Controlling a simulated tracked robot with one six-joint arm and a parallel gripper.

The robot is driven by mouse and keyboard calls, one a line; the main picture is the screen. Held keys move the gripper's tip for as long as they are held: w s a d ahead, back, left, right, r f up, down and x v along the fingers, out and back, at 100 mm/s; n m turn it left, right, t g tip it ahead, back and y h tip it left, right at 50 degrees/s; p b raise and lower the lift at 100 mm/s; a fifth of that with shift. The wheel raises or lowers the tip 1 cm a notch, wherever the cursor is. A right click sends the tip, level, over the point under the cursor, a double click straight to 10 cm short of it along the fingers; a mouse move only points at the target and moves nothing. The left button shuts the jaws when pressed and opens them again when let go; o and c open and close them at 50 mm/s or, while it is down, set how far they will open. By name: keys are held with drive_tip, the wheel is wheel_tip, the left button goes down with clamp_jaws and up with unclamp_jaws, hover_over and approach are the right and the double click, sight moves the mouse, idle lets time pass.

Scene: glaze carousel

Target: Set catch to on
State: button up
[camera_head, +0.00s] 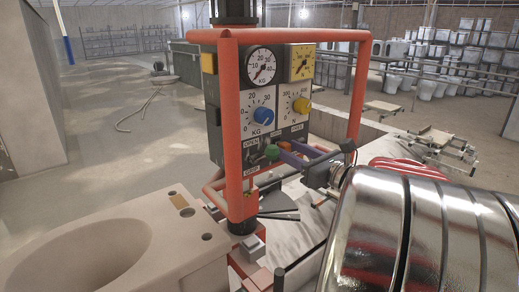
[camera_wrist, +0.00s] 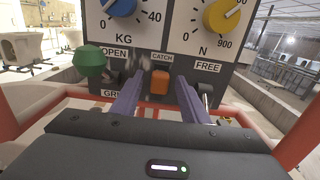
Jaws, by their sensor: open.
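The catch is an orange rocker switch (camera_wrist: 160,82) under the CATCH label on the dark control panel (camera_head: 214,128). It also shows as a small orange spot in the head view (camera_head: 284,143). Whether it stands at on or off I cannot tell. My gripper (camera_wrist: 159,92) is open, its two purple fingers pointing at the panel, one to each side of the switch in the wrist view. Nothing is held. Whether the fingers touch the switch or panel I cannot tell.
Left of the catch is a green-knobbed lever (camera_wrist: 93,62) between OPEN and GRIP labels. Blue (camera_wrist: 121,6) and yellow (camera_wrist: 221,16) dials are above. A red tube frame (camera_head: 231,130) surrounds the panel; a pale basin (camera_head: 150,235) stands front left.

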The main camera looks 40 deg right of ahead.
drive_tip(key=shift+w, duration=1.05)
drive_tip(key=shift+c, duration=0.3)
clamp_jaws()
